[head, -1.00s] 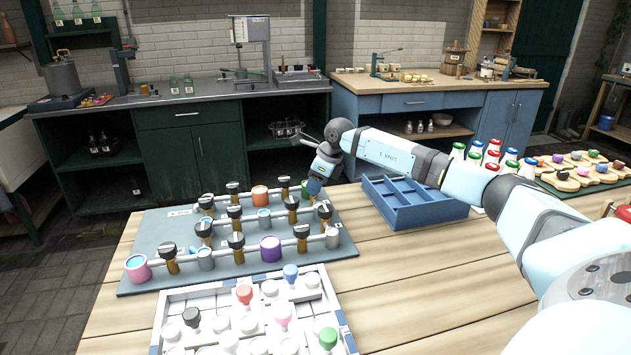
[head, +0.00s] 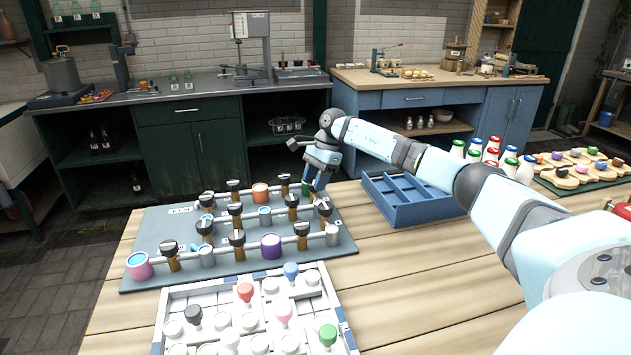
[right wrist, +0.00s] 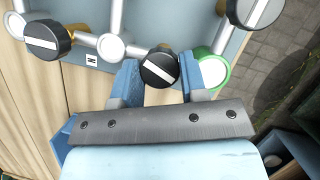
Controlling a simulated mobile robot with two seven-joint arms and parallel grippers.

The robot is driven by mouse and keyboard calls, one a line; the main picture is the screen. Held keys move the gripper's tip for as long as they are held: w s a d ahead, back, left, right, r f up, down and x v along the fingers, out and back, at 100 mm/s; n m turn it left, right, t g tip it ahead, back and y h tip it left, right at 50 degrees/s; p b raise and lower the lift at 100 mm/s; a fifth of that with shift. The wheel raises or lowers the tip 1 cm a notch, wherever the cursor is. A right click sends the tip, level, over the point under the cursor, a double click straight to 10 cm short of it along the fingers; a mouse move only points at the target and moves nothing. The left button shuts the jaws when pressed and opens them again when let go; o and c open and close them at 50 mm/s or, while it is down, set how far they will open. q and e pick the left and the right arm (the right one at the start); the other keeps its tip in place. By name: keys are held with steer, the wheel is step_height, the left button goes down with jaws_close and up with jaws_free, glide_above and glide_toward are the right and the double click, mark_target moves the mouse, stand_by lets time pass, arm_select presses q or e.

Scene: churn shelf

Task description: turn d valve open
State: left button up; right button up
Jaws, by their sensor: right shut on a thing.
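A grey-blue board (head: 150,225) on the table carries pipes, coloured cups and several valves with black knobs on brass bodies. My right gripper (head: 317,190) reaches down at the board's right end. In the right wrist view its two blue fingers (right wrist: 158,82) stand either side of one black knob (right wrist: 160,68) with a white stripe and are shut on it. The stripe slants down to the right. A green-rimmed cup (right wrist: 213,72) is close beside the right finger. I cannot read a letter for this valve. My left gripper is not in view.
Another striped knob (right wrist: 48,38) lies left in the wrist view. A blue divided tray (head: 400,208) stands right of the board, with several capped bottles (head: 492,153) beyond. A white tray of stoppers (head: 250,310) is in front.

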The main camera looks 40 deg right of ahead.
steer(key=shift+w+n+g+b, duration=0.1)
steer(key=shift+n+g+b, duration=0.5)
steer(key=shift+n, duration=1.5)
steer(key=o, duration=0.9)
steer(key=v, duration=0.4)
steer(key=p+v, duration=0.1)
steer(key=v, duration=0.8)
steer(key=shift+w+r+p, duration=0.3)
steer(key=shift+r+p, duration=0.05)
steer(key=shift+r, duration=0.1)
